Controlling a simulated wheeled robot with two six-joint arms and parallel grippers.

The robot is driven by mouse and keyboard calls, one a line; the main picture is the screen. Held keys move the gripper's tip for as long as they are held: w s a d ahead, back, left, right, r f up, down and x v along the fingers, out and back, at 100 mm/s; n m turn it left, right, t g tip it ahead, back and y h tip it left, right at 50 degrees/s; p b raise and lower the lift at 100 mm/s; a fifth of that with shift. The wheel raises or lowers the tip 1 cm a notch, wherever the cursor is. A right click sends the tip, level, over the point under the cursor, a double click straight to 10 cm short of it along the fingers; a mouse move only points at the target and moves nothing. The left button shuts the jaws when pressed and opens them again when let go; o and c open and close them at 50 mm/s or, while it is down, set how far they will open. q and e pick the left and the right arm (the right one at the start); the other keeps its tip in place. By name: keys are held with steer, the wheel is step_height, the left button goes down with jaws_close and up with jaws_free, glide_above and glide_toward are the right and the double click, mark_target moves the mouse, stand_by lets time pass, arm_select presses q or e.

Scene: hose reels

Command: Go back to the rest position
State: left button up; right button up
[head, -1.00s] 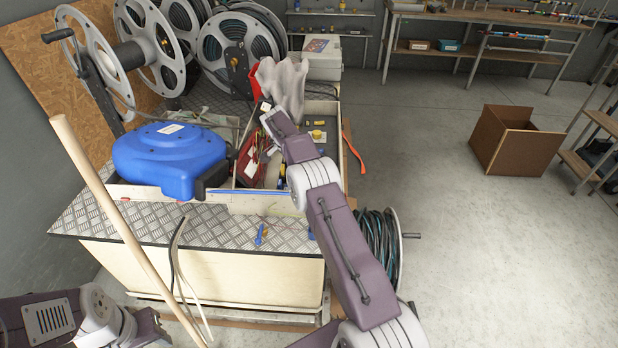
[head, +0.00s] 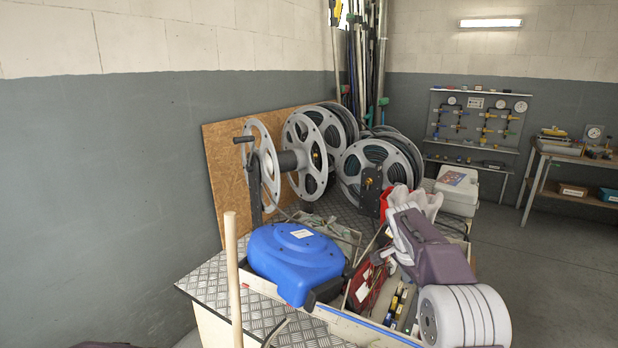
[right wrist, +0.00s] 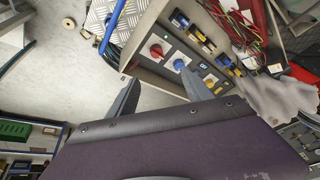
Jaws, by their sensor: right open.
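My right gripper (head: 384,258) reaches in from the lower right in the head view, above the open wooden tray on the bench; its fingers are hard to make out there. In the right wrist view my right gripper (right wrist: 160,76) shows two dark fingers spread apart with nothing between them. The tray's red and blue round knobs or caps lie beyond the fingers. My left gripper is not in the head view.
The bench (head: 215,290) carries a blue hose reel (head: 297,262), grey reels (head: 305,155), a pale crumpled cloth or gloves (head: 424,203) and a white case (head: 458,190). A wooden pole (head: 233,285) stands in front. Floor at right (head: 560,270) is clear.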

steer(key=s+a+f+n+y+p, duration=0.1)
steer(key=s+a+n, duration=0.25)
steer(key=s, duration=0.45)
steer(key=s+a+n+y+p, duration=0.1)
steer(key=s+a+n+y, duration=0.2)
steer(key=s, duration=0.5)
steer(key=s+a+f+n+g, duration=0.1)
steer(key=s+a+f+n, duration=0.3)
steer(key=s+f+n, duration=0.3)
steer(key=s+f, duration=0.1)
steer(key=s, duration=0.4)
steer(key=shift+s+f+n, duration=0.25)
steer(key=shift+f+n, duration=0.1)
steer(key=shift+f, duration=0.05)
